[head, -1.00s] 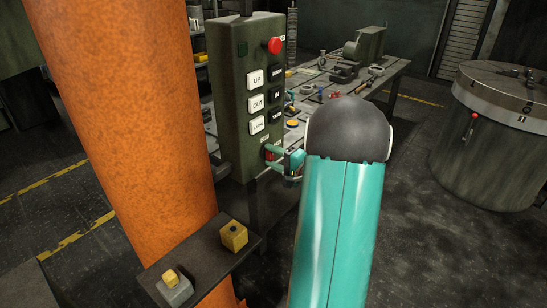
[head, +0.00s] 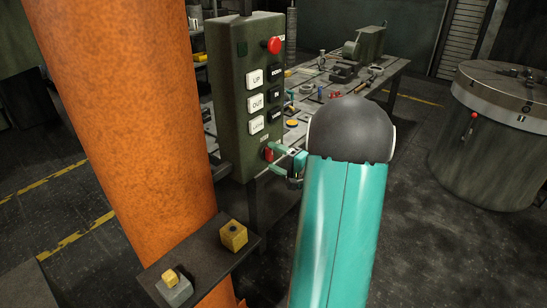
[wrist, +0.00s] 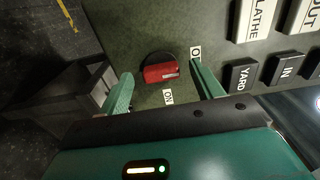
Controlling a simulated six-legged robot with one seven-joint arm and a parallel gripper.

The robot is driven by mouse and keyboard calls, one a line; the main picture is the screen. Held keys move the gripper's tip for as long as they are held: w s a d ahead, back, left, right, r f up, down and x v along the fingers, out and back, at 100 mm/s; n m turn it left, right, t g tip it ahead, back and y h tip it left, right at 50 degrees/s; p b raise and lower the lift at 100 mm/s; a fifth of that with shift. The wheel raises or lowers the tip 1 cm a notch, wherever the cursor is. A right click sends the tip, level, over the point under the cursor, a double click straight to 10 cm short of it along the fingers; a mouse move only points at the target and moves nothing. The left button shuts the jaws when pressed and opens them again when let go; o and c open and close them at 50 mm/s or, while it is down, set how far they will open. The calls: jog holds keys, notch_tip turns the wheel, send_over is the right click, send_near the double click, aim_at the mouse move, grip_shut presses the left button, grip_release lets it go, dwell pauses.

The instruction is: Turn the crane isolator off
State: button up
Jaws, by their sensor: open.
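The crane isolator is a red knob (wrist: 161,72) on a dark round base, low on the green control box (head: 236,140). In the wrist view an "ON" label (wrist: 168,97) is below the knob and a label partly hidden by a finger, starting with "O" (wrist: 195,53), is to its right. My gripper (wrist: 158,88) is open, one finger on each side of the knob. The right finger is close to the knob; I cannot tell if it touches. In the head view my gripper (head: 277,160) is at the box's lower end, and the knob (head: 268,154) shows between the fingers.
The box also carries a red mushroom button (head: 274,45) and several black and white push buttons (head: 256,102). An orange column (head: 130,110) stands left, with a small shelf (head: 208,262) holding yellow blocks. A cluttered workbench (head: 385,80) is behind.

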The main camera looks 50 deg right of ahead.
jog(key=s+d, duration=0.1)
jog(key=s, duration=1.1)
jog(key=shift+s, duration=0.2)
